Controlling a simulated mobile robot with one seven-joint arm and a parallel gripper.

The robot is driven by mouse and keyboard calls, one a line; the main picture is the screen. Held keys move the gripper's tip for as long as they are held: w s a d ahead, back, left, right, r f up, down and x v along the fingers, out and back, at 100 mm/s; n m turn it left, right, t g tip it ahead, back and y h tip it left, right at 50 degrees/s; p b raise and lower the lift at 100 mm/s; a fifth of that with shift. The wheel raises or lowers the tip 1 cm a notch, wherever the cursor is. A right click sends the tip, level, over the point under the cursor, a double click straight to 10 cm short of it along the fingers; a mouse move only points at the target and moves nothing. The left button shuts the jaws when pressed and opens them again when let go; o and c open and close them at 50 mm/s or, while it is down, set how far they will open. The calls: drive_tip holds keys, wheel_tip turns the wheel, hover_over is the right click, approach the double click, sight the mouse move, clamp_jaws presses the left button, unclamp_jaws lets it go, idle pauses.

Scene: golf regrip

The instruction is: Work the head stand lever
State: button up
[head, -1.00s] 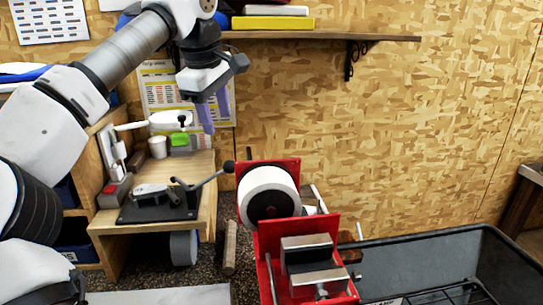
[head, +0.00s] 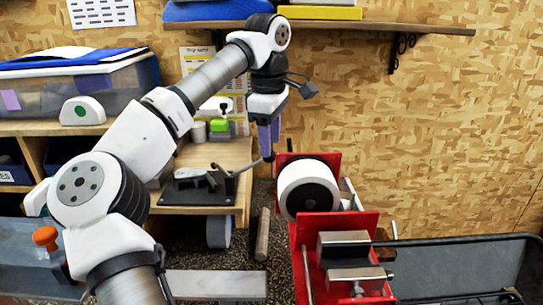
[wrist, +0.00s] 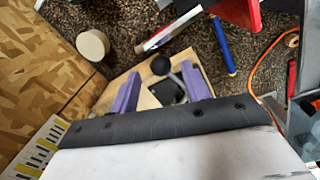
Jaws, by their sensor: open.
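The head stand is a black base plate (head: 180,192) with a grey clamp on a small wooden bench. Its lever (head: 246,168) slants up to the right and ends in a black knob (head: 268,158). My gripper (head: 268,150), with purple fingers, points down just over the knob in the head view. In the wrist view my gripper (wrist: 161,72) is open and empty. I cannot tell whether the fingers reach down beside the knob.
A red stand (head: 353,221) with a white wheel (head: 305,188) and a grey vise (head: 345,242) is close on the right. A wooden rod (head: 262,235) stands in front of the bench (head: 232,155). A shelf (head: 370,28) hangs behind. A dark bin (head: 455,262) is at right.

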drive_tip(key=f, duration=0.5)
drive_tip(key=shift+w+p, duration=0.2)
drive_tip(key=shift+p, duration=0.2)
drive_tip(key=shift+r, duration=0.1)
clamp_jaws()
